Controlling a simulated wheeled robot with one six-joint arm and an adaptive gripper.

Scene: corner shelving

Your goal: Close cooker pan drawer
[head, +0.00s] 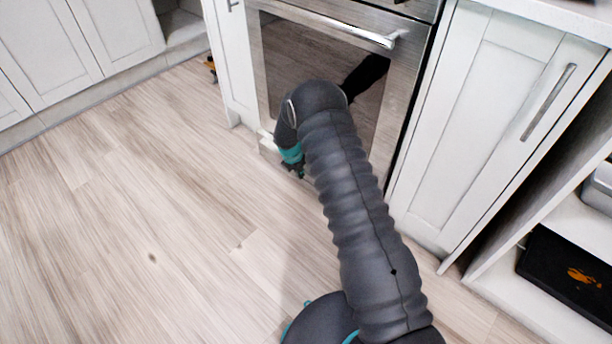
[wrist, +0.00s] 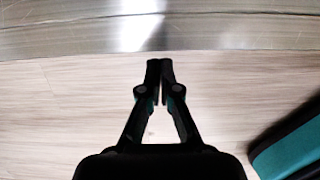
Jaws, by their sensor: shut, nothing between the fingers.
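The cooker (head: 395,85) is a steel-framed unit with a dark glass door, set between white cabinets. Its low front, where the pan drawer is, is mostly hidden behind my arm in the head view, so I cannot tell how far the drawer stands out. In the wrist view a brushed steel band (wrist: 70,38), apparently the cooker's low front, crosses the top. My gripper (wrist: 160,64) is shut and empty, its fingertips at or very near the band's lower edge; contact is unclear. The gripper also shows low before the cooker in the head view (head: 294,170).
A white cabinet (head: 480,130) with a bar handle stands right of the cooker. An open shelf with a black box (head: 568,275) is at the lower right. White cabinets (head: 70,40) line the far left. The wooden floor (head: 130,210) is clear at left.

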